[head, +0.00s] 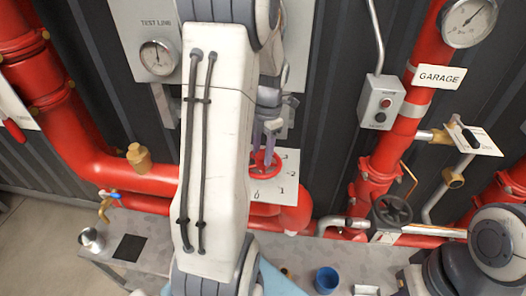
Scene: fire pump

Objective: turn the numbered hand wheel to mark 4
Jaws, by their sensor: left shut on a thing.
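The red hand wheel (264,168) sits in front of a white number plate (287,187), just right of centre. The marks 0, 1 and 2 can be made out on the plate; its left side is hidden behind my left arm, and mark 4 does not show. My left gripper (264,148), with purplish fingers, reaches down to the wheel from above and is shut on its rim. The exact contact and the wheel's pointer are too small to tell. My right gripper is not in view.
Large red pipes run at left and right. A grey switch box (380,103), a GARAGE sign (439,77) and a dark hand wheel (391,209) are to the right. A grey bench (150,256) below holds a blue cup (327,280) and a metal cup (91,239).

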